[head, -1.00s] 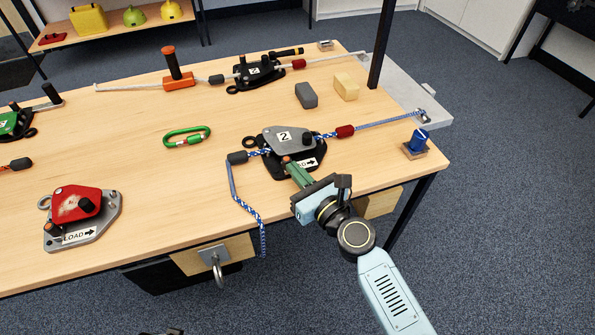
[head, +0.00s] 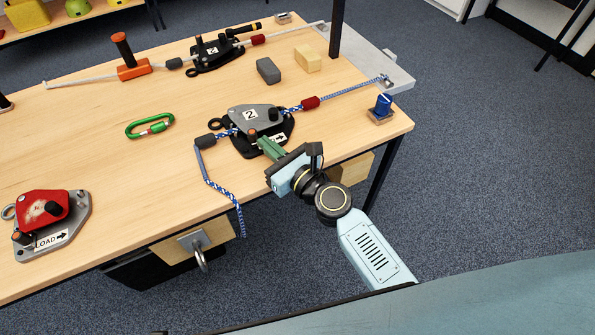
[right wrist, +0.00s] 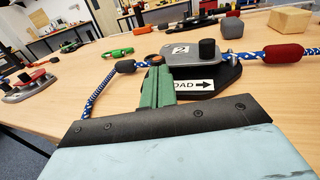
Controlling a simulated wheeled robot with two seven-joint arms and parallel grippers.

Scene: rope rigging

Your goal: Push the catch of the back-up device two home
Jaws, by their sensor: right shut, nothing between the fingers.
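A grey-topped rope device (head: 243,116) marked 2 sits on the table with a blue-and-white rope (head: 340,92) through it. It has a black knob and, at its front edge, a small orange-brown catch tip (head: 252,134), also in the right wrist view (right wrist: 157,60). My right gripper (head: 264,143) has its green fingers shut and empty. Their tips are right at the orange-brown part; I cannot tell whether they touch it. In the right wrist view the fingers (right wrist: 157,78) hide part of the LOAD label and the device's near edge. My left gripper is not in view.
A black device (head: 215,52), also marked 2, stands at the back on a white rope. A red device (head: 50,210) is at the left and a green carabiner (head: 150,126) between. Grey (head: 268,70) and yellow blocks (head: 308,58) lie behind; a blue-knobbed part (head: 383,104) is near the right edge.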

